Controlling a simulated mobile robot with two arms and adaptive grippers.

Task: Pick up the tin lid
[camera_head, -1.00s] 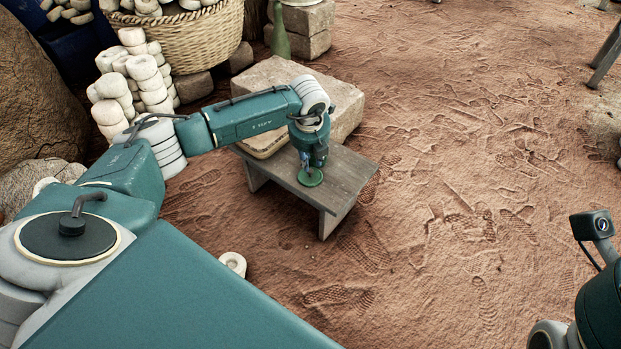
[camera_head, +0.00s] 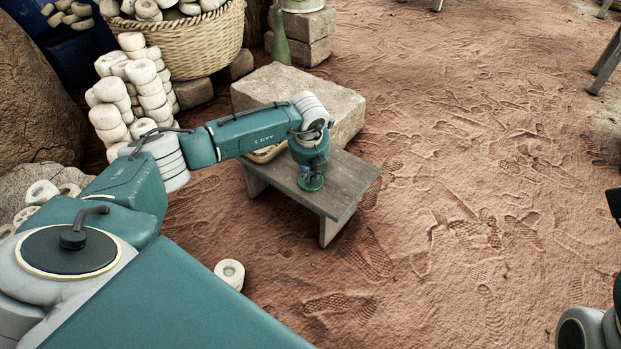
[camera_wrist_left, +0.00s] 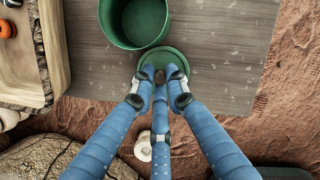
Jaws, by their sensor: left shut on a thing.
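The tin lid (camera_head: 311,185) is a small green disc at the wooden bench, below my left gripper (camera_head: 310,178). In the left wrist view, the lid (camera_wrist_left: 178,54) shows around the fingertips of my left gripper (camera_wrist_left: 163,75). The blue fingers are closed together on the lid's middle, which they partly hide. I cannot tell whether the lid is clear of the bench top. An open green tin (camera_wrist_left: 112,25) stands just beyond the lid in the wrist view. My right gripper is out of view.
The bench (camera_head: 352,180) stands against a large stone block (camera_head: 340,105). A wooden tray (camera_wrist_left: 54,50) is left of the tin in the wrist view. Stacked pale rings (camera_head: 150,85) and a wicker basket (camera_head: 200,45) are at the back left. Sandy ground (camera_head: 480,130) at right is open.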

